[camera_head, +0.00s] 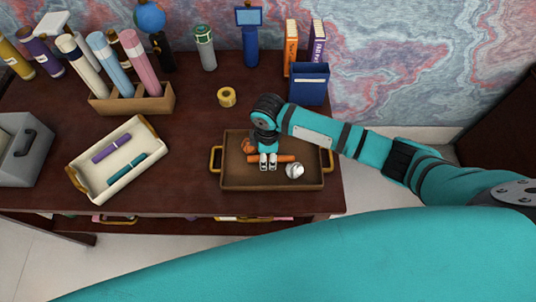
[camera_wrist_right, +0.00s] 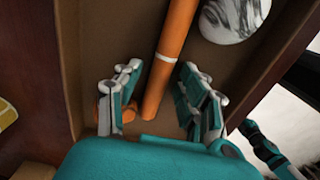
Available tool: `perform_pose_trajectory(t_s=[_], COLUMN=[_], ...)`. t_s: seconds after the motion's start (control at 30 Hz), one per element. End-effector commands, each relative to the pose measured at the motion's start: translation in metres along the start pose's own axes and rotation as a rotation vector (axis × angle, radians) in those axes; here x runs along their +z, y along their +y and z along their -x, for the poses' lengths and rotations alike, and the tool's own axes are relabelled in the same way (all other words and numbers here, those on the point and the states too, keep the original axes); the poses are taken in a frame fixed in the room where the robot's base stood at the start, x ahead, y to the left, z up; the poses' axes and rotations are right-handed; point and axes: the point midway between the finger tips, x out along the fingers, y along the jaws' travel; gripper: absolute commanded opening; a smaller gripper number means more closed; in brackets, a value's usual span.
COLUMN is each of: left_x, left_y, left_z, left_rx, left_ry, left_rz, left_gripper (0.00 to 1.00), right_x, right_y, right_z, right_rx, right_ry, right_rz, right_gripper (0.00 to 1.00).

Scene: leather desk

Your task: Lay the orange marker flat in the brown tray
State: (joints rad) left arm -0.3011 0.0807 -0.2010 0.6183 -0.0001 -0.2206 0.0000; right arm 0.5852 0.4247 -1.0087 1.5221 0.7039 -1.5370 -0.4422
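The orange marker (camera_head: 287,158) lies flat on the floor of the brown tray (camera_head: 232,183), left to right, partly hidden by my right gripper. My right gripper (camera_head: 268,164) is over the tray with its fingers pointing down at the marker. In the right wrist view, the marker (camera_wrist_right: 167,65) runs between the two spread fingers of the gripper (camera_wrist_right: 160,72), with a gap on each side. The right gripper is open and holds nothing. My left gripper is not in view.
A white patterned ball (camera_head: 294,171) and a small orange-brown thing (camera_head: 248,146) share the brown tray. A cream tray (camera_head: 92,166) with purple and teal markers is at left. A yellow tape roll (camera_head: 227,97) and a blue box (camera_head: 309,84) stand behind.

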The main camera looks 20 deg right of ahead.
Motion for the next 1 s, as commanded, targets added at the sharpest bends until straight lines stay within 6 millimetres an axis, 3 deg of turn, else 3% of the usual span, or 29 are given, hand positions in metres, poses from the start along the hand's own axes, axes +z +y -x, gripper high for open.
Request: perform_pose_trajectory(t_s=[0.37,0.8,1.0], left_x=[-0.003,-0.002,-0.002], left_y=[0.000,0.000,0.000], left_z=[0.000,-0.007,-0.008], left_rx=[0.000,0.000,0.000], left_ry=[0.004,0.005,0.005], left_rz=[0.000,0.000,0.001], left_gripper=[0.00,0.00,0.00], right_x=[0.000,-0.001,-0.001], right_y=[0.001,0.001,0.001], right_z=[0.008,0.095,0.118], right_rx=[0.002,0.003,0.001], right_ry=[0.001,0.002,0.001], right_rz=[0.000,0.001,-0.001], right_gripper=[0.43,0.43,0.43])
